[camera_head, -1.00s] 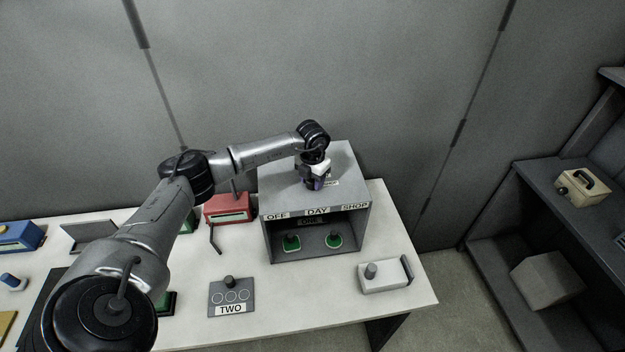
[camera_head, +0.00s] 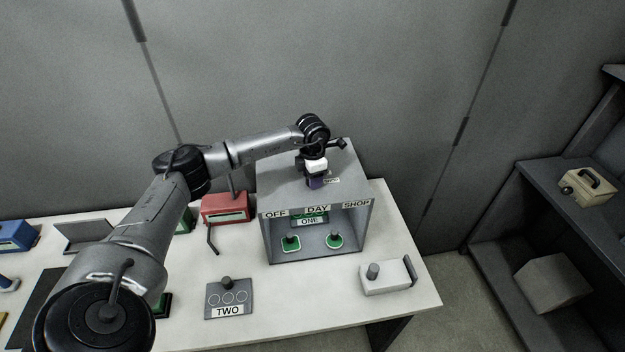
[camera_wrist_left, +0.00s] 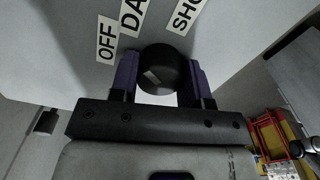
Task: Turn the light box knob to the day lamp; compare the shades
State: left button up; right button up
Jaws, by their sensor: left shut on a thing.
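The grey light box (camera_head: 352,175) stands open-fronted at the back of the white table, with OFF, DAY and SHOP labels along its front top edge. My left gripper (camera_head: 315,183) points down onto its top. In the left wrist view the gripper's purple fingers (camera_wrist_left: 160,84) are shut on a round black knob (camera_wrist_left: 163,64) with a pale mark on it; in the head view the gripper hides the knob. Inside the lit box are a plate marked ONE (camera_head: 310,221) and two green-ringed dark pieces, left (camera_head: 291,242) and right (camera_head: 335,240). My right gripper is out of view.
A grey plate marked TWO (camera_head: 229,298) lies in front of the box. A white block with a dark knob (camera_head: 387,277) is at the right edge. A red box (camera_head: 225,208) stands left of the light box. A dark shelf (camera_head: 545,213) stands at right.

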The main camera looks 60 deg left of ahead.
pick_arm(q)
jog(key=shift+m+b, duration=0.35)
jog(key=shift+m, duration=0.65)
jog(key=o, duration=0.9)
jog(key=shift+o, duration=0.2)
notch_tip(320, 180, up, 14)
jog(key=b, duration=0.2)
dwell(0.3)
